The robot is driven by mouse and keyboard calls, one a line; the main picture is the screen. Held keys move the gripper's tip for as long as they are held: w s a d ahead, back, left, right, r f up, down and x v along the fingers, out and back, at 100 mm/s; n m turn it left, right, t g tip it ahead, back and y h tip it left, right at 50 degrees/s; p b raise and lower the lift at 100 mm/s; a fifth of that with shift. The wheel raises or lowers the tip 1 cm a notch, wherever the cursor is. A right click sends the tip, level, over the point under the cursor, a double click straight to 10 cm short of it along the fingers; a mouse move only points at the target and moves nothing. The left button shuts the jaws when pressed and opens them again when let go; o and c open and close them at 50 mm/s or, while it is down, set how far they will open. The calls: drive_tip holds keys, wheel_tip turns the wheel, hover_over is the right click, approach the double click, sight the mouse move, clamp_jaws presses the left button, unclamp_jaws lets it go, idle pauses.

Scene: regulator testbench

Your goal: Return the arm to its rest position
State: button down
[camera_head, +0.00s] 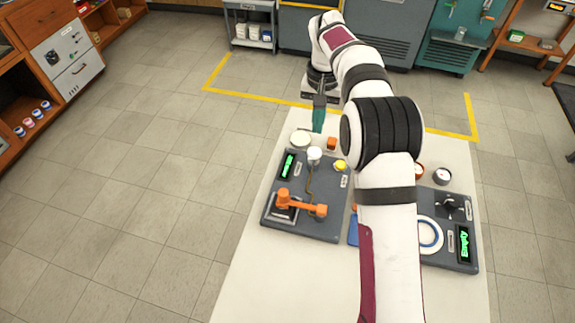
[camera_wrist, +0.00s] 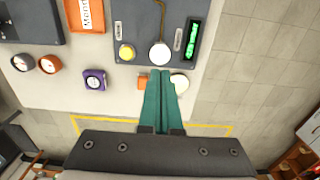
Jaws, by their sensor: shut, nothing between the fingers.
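My gripper (camera_head: 318,129) has teal fingers pointing down at the far left edge of the white table (camera_head: 245,275). The fingers are shut together and empty. In the wrist view my gripper (camera_wrist: 161,74) shows with its fingertips between a small orange block (camera_wrist: 144,83) and a white round disc (camera_wrist: 180,81); I see no contact. My arm reaches out over the table from the near side and bends toward the far left, hiding the middle of the table in the head view.
The left dark panel (camera_head: 325,228) has a white knob (camera_head: 314,154), yellow button (camera_head: 340,165) and orange lever (camera_head: 300,204). The right panel (camera_head: 440,258) is partly behind my arm. A purple item (camera_wrist: 95,79) and round gauges (camera_wrist: 49,64) lie near the far edge.

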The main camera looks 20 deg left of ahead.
drive_tip(key=s+d+r+m, duration=0.1)
drive_tip(key=s+d+r, duration=0.4)
drive_tip(key=s, duration=0.2)
drive_tip(key=s+d+r+m, duration=0.1)
drive_tip(key=s+d+r, duration=0.35)
drive_tip(key=s, duration=0.25)
drive_tip(key=s+d+f+m+y, duration=0.1)
drive_tip(key=s+d+f, duration=0.1)
drive_tip(key=s, duration=0.9)
drive_tip(key=s+d+f+m, duration=0.2)
drive_tip(key=s, duration=1)
drive_tip(key=shift+d+m+y, duration=0.15)
drive_tip(key=shift+m+y, duration=0.15)
drive_tip(key=shift+y, duration=0.1)
